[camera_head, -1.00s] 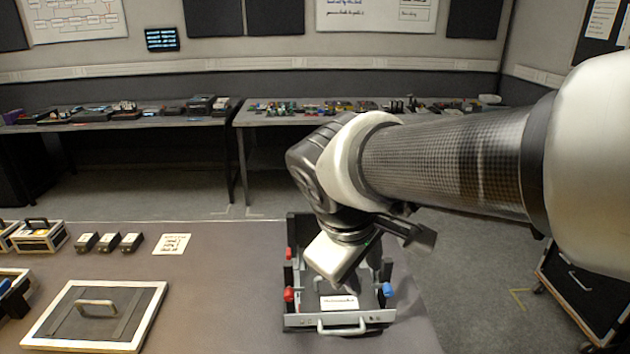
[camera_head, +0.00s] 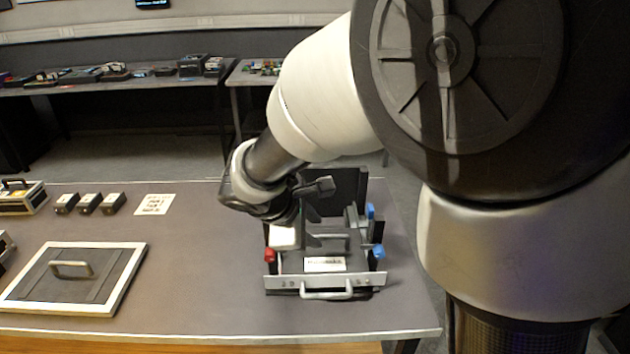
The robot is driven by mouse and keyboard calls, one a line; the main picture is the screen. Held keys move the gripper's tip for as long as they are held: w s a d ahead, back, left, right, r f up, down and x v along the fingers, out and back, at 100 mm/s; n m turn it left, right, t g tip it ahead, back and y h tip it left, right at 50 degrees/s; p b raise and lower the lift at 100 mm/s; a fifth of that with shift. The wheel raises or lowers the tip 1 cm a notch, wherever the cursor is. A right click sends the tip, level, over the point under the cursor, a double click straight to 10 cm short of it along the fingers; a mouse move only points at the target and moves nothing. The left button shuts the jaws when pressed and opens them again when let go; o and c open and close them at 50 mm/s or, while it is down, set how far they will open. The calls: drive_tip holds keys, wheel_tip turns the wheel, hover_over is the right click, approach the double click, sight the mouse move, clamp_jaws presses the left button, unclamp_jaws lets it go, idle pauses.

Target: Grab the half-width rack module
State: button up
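A grey rack unit with a silver front panel (camera_head: 325,281) and a bow handle (camera_head: 326,295) stands near the right end of the table. A white label (camera_head: 324,264) sits behind the panel. Red (camera_head: 269,255) and blue (camera_head: 377,252) knobs are on its sides. It looks like the rack module or its holder; I cannot tell which.
A framed dark panel with a handle (camera_head: 73,270) lies at the left on the table. Several small black blocks (camera_head: 88,203), a white card (camera_head: 154,204) and a handled case (camera_head: 21,197) lie behind it. The table between panel and rack unit is clear.

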sight(323, 237)
drive_tip(key=shift+w+b+x, duration=0.2)
drive_tip(key=shift+b+x, duration=0.3)
drive_tip(key=shift+x, duration=3.05)
drive_tip(key=shift+a+r, duration=0.1)
clamp_jaws()
